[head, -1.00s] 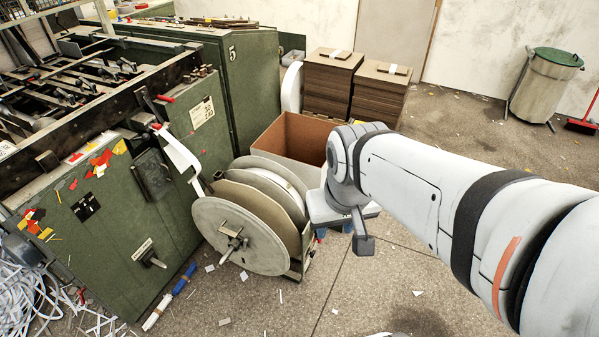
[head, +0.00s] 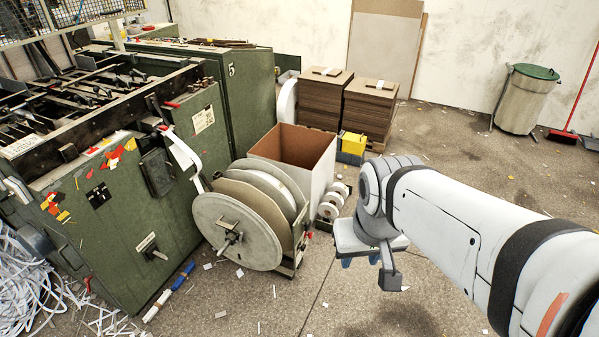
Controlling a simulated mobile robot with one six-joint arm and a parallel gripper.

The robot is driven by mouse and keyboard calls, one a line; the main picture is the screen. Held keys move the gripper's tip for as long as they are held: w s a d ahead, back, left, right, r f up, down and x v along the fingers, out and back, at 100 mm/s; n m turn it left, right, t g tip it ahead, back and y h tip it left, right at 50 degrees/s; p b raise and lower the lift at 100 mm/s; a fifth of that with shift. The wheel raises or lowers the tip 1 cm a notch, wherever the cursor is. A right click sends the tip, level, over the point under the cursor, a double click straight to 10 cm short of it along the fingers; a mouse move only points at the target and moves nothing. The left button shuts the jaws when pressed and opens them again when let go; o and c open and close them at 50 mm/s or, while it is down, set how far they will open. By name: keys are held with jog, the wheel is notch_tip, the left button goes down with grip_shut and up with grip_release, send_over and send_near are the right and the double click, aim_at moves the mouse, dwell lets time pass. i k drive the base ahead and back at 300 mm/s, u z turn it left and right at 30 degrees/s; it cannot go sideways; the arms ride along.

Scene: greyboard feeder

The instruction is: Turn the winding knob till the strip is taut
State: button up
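A large grey reel (head: 226,212) stands on the floor against the green machine (head: 120,215). A knob with arms (head: 229,238) sits at the reel's hub. A white strip (head: 182,152) runs from the machine's top corner down towards the reel; I cannot tell how tight it is. Another dark handle (head: 150,248) sits on the machine's front panel below a white label. My gripper (head: 360,261) points down over the floor to the right of the reel, apart from it. Its two blue fingertips show with a gap between them, and nothing shows between them.
An open cardboard-lined box (head: 318,172) stands behind the reel, with small white spools (head: 333,200) beside it. Board stacks (head: 368,108) and a yellow bin (head: 353,143) are behind. Paper strips (head: 35,285) heap at lower left. The floor in front is mostly clear, with scraps.

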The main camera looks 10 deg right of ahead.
aim_at(307, 226)
jog(key=u, duration=0.05)
jog(key=i, duration=1)
jog(key=u, duration=0.05)
jog(key=k, duration=0.6)
jog(key=z, duration=0.55)
jog(key=i, duration=0.75)
jog(key=u, duration=0.6)
